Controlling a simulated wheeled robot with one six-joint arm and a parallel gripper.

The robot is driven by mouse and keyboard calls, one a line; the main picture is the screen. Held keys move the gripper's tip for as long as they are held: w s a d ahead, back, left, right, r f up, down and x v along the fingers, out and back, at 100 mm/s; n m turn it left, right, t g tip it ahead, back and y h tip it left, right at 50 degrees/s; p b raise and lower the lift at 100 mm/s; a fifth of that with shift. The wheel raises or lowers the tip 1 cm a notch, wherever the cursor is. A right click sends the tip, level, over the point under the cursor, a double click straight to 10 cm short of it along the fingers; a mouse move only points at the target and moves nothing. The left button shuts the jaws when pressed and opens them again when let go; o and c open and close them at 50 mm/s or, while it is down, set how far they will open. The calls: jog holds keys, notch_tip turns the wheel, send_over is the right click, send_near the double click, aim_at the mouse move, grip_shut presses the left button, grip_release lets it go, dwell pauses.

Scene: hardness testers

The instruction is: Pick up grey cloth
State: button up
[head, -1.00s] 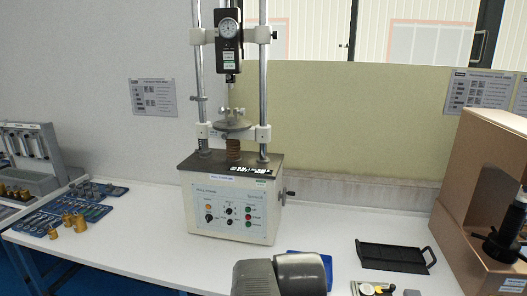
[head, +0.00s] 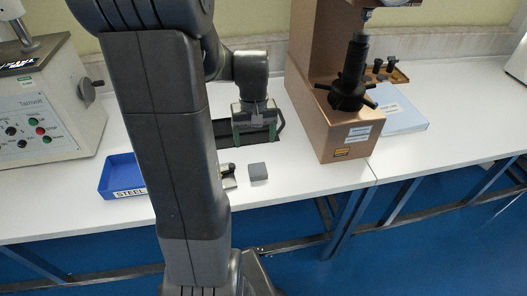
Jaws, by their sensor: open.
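A small grey square item (head: 258,172) lies on the white bench in the head view, in front of the black tray. It may be the folded grey cloth; its material is too small to tell. My gripper (head: 256,137) is open, with its two fingers pointing down over the black tray, behind the grey item and apart from it. Nothing shows between the fingers.
The black tray (head: 228,141) is partly hidden by my gripper. A small dark and pale object (head: 228,176) lies left of the grey item. A blue tray (head: 121,178) stands further left. A brown tester (head: 336,133) stands close on the right.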

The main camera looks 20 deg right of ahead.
send_over(258, 169)
jog(key=f, duration=0.8)
jog(key=shift+s+a+f, duration=0.1)
jog(key=shift+a+f, duration=0.15)
jog(key=shift+f, duration=0.1)
jog(key=shift+d+f, duration=0.2)
jog(key=shift+f, duration=2.4)
jog(key=c, duration=1.1)
jog(key=shift+r, duration=0.15)
notch_tip(258, 169, up, 10)
jog(key=shift+f, duration=0.1)
